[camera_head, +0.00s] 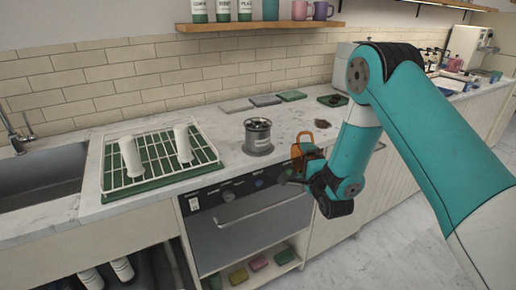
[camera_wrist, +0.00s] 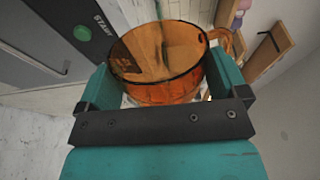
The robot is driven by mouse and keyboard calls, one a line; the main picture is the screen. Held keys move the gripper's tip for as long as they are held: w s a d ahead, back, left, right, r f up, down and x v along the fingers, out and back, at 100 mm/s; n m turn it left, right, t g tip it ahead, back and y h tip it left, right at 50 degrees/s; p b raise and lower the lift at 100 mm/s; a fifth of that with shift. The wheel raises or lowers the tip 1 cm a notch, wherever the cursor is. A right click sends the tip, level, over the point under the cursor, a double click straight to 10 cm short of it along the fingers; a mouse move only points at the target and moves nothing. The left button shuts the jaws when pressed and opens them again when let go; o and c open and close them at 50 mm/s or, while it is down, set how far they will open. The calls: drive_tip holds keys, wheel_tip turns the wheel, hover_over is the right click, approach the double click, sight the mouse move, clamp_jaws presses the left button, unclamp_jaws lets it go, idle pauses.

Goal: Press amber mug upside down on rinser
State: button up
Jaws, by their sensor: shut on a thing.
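The amber mug (camera_head: 303,150) is a see-through orange cup with a side handle. My gripper (camera_head: 298,170) is shut on it and holds it at the counter's front edge, to the right of the rinser. In the wrist view the mug (camera_wrist: 160,65) sits between the two teal fingers of my gripper (camera_wrist: 162,82), its handle at the upper right. I cannot tell its exact tilt. The rinser (camera_head: 258,143), a grey metal cylinder with a dark spoked top, stands upright on the counter, apart from the mug. Nothing stands on it.
Flat coloured pads (camera_head: 264,100) lie behind. A dark spill (camera_head: 322,124) is on the counter near the mug. A shelf (camera_head: 260,26) with mugs hangs above.

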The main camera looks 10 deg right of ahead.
drive_tip(key=m+b, duration=0.1)
drive_tip(key=m, duration=0.1)
drive_tip(key=shift+f+m, duration=0.15)
drive_tip(key=shift+m, duration=0.15)
drive_tip(key=m+b, duration=0.1)
drive_tip(key=m, duration=0.2)
drive_tip(key=shift+r, duration=0.2)
drive_tip(key=m+b, duration=0.1)
drive_tip(key=m, duration=0.2)
drive_tip(key=shift+f+b, duration=0.15)
drive_tip(key=shift+b, duration=0.25)
drive_tip(key=shift+m+b, duration=0.3)
drive_tip(key=shift+m, duration=1.4)
